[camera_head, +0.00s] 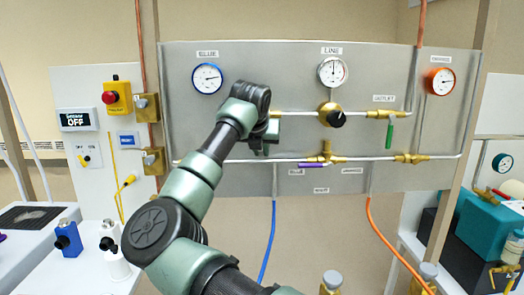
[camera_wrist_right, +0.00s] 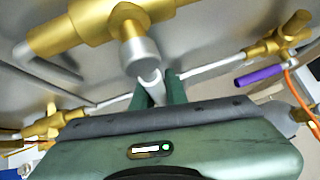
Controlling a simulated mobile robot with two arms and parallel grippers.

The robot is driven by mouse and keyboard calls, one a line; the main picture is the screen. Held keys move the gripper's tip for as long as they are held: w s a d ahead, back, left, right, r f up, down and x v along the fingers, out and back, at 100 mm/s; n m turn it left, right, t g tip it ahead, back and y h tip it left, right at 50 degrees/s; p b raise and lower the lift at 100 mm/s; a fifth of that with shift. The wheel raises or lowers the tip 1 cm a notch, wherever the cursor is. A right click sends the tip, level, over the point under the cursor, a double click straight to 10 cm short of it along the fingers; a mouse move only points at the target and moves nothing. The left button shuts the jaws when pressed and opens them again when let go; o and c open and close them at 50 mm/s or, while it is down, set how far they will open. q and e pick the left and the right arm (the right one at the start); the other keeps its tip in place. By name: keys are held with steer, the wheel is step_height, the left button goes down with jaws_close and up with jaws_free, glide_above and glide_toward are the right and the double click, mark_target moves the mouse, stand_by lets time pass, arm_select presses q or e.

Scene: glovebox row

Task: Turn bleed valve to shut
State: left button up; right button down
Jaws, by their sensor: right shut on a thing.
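My right gripper (camera_head: 264,150) reaches the grey valve panel (camera_head: 290,62), left of the purple handle. In the right wrist view, its green fingers (camera_wrist_right: 158,90) are shut on a small grey handle end (camera_wrist_right: 150,77). This lies just below the grey cap of a brass valve (camera_wrist_right: 130,45), which I take for the bleed valve. I cannot read a label for it. In the head view my arm and gripper hide this valve. How far its handle is turned cannot be told. My left gripper is not in view.
A purple handle (camera_head: 313,163) also shows in the wrist view (camera_wrist_right: 258,76). A brass regulator with a black knob (camera_head: 331,115) and a green handle (camera_head: 390,134) are to the right. Blue (camera_head: 268,245) and orange (camera_head: 385,240) hoses hang below. A red stop button (camera_head: 109,97) is left.

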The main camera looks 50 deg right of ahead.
steer(key=c, duration=1.4)
jaws_free()
steer(key=shift+w+f, duration=0.1)
steer(key=shift+c, duration=0.2)
steer(key=v, duration=0.8)
steer(key=shift+w+f, duration=0.1)
